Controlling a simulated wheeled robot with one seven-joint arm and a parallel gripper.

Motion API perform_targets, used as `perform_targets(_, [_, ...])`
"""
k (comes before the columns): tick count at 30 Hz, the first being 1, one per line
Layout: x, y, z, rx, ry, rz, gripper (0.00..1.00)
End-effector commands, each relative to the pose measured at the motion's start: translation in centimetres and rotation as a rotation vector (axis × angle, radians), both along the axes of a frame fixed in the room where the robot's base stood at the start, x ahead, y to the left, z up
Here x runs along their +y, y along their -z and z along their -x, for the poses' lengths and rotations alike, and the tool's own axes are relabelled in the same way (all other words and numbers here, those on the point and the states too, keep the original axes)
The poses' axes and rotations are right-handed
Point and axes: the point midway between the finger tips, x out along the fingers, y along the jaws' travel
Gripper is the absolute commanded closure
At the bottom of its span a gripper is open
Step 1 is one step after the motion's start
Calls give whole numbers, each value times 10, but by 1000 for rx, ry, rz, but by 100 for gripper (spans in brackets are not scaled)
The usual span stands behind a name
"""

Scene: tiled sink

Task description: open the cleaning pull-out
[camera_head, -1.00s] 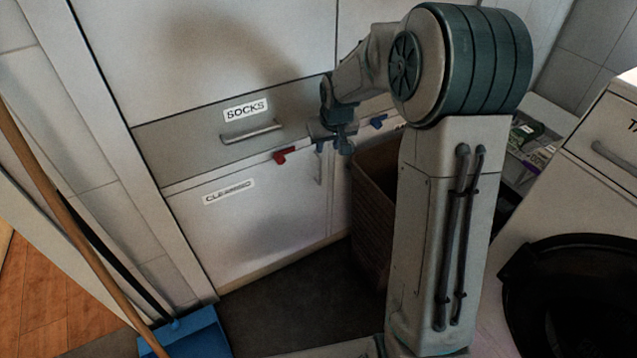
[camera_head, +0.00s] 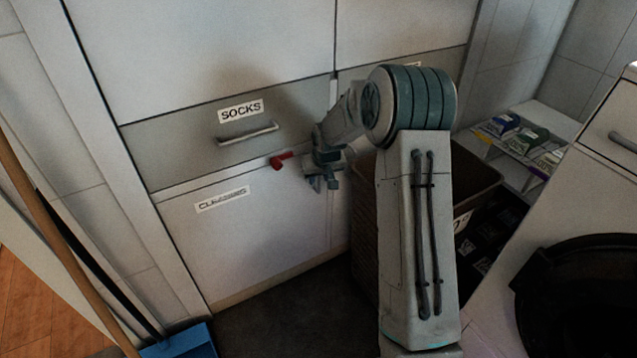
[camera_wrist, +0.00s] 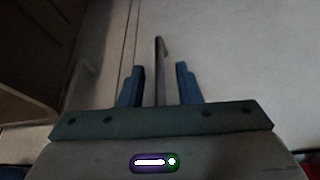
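The cleaning pull-out (camera_head: 255,240) is a pale front panel with a "CLEANING" label, below the grey "SOCKS" drawer. It looks shut in the head view. My gripper (camera_head: 322,183) is at its upper right edge and hides its upright handle there. In the wrist view my gripper (camera_wrist: 160,82) is open, with two blue fingers spread apart. The thin handle (camera_wrist: 159,55) stands between the fingers, with a visible gap on each side. I cannot tell its exact depth between them.
The socks drawer (camera_head: 190,145) with its bar handle is just above. A red valve lever (camera_head: 282,159) sticks out beside my gripper. A blue dustpan (camera_head: 185,342) lies at lower left. The floor (camera_head: 285,310) before the panel is clear.

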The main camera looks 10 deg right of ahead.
Motion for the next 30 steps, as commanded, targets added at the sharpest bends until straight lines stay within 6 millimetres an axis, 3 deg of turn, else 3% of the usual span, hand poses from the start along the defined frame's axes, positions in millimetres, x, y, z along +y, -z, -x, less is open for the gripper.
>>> perform_targets(3, [0, 10, -3, 1, 0, 0, 69])
perform_targets(13, [0, 11, -4, 0, 0, 0, 69])
perform_targets(16, [0, 11, -4, 0, 0, 0, 97])
perform_targets(17, [0, 11, -4, 0, 0, 0, 100])
perform_targets(30, [-5, 10, -4, 1, 3, -1, 100])
